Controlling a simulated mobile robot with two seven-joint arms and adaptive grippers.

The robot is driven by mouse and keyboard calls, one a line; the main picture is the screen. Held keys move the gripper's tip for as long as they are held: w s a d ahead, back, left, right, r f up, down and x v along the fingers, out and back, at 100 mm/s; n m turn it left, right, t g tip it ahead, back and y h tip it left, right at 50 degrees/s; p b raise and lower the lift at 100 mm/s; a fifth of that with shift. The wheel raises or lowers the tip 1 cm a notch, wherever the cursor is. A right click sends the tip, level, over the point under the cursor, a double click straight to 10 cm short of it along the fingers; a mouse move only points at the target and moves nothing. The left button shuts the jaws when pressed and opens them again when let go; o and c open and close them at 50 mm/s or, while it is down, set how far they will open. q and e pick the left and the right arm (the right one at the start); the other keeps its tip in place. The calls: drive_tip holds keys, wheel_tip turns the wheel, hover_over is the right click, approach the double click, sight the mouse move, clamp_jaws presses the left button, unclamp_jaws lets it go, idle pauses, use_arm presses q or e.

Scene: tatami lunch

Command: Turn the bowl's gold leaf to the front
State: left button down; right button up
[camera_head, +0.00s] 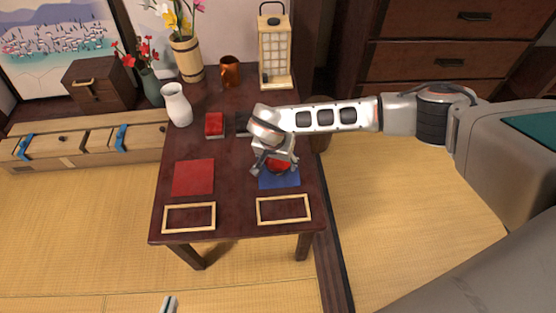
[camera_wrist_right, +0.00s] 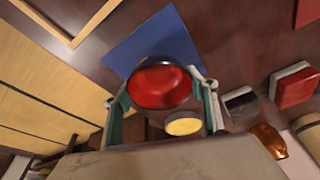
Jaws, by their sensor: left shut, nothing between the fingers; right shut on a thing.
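The bowl (camera_head: 278,165), dark outside and red inside, is between the fingers of my right gripper (camera_head: 273,166), over the blue square mat (camera_head: 280,183). In the right wrist view the bowl (camera_wrist_right: 160,84) sits between both fingers, with its red inside facing the camera. A round gold patch (camera_wrist_right: 183,126) shows on its side toward the gripper's palm. I cannot tell whether the bowl touches the mat. My left gripper (camera_head: 169,303) shows only its tip at the bottom edge, shut and empty, away from the table.
A red square mat (camera_head: 193,177) and two wooden frames (camera_head: 189,205) (camera_head: 283,198) lie on the dark table. A red box (camera_head: 214,124), white vase (camera_head: 177,104), copper mug (camera_head: 229,71) and lantern (camera_head: 274,55) stand farther back. The table's middle is clear.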

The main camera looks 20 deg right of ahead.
use_arm(q)
drive_tip(key=shift+s+f, duration=0.1)
use_arm(e)
drive_tip(key=shift+f, duration=0.25)
drive_tip(key=o, duration=1.2)
use_arm(q)
wheel_tip(320, 180, up, 6)
drive_tip(key=w+t+p, duration=0.1)
drive_tip(key=w+p, duration=0.1)
drive_tip(key=shift+w+p, duration=0.35)
drive_tip(key=shift+p, duration=0.05)
use_arm(e)
drive_tip(key=shift+r, duration=2.5)
use_arm(q)
drive_tip(key=shift+f, duration=0.1)
